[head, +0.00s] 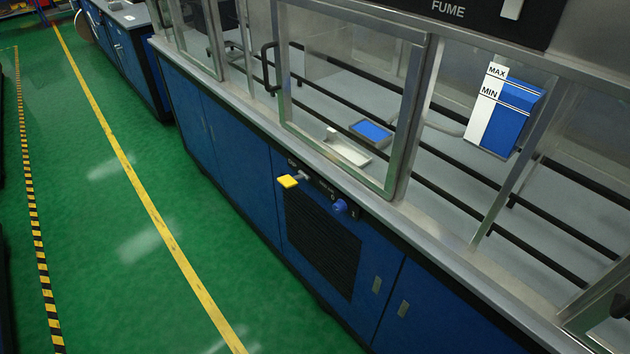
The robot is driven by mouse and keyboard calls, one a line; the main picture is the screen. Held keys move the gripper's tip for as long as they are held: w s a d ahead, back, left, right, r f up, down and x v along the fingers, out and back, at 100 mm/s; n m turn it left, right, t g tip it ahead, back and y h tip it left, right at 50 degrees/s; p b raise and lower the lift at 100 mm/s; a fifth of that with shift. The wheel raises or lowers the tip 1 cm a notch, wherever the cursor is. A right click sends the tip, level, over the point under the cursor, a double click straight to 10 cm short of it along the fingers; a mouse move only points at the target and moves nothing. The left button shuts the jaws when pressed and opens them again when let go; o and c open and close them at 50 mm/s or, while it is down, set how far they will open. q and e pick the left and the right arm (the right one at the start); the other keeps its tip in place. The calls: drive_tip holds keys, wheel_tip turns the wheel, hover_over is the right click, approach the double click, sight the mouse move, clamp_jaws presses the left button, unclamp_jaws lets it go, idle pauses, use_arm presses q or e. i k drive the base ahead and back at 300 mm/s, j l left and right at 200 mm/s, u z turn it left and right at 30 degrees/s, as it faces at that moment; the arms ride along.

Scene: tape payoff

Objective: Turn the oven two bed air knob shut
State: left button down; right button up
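A blue round knob (340,206) sits on the dark control strip on the front of the blue cabinet, below the metal worktop edge. A yellow lever handle (288,181) sticks out from the same strip, to the left of the blue knob. Small pale markings stand beside both, too small to read, so I cannot tell which one is the bed air knob or how far it is turned. Neither of my grippers is in view, and nothing touches the knob or the lever.
A dark louvred vent (322,243) is below the controls. A glass sash (345,90) with a black handle (271,68) stands above. Behind it lie a white tray (348,149) and a blue tray (372,131). The green floor (150,240) at left is clear, with yellow lines.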

sight(340, 206)
drive_tip(key=z, duration=0.55)
drive_tip(key=i+j+z, duration=0.15)
drive_tip(key=j+z, duration=0.2)
drive_tip(key=j, duration=0.15)
drive_tip(key=i+j+z, duration=0.1)
drive_tip(key=j+z, duration=0.25)
drive_tip(key=j, duration=0.2)
drive_tip(key=j+z, duration=0.35)
drive_tip(key=j, duration=0.2)
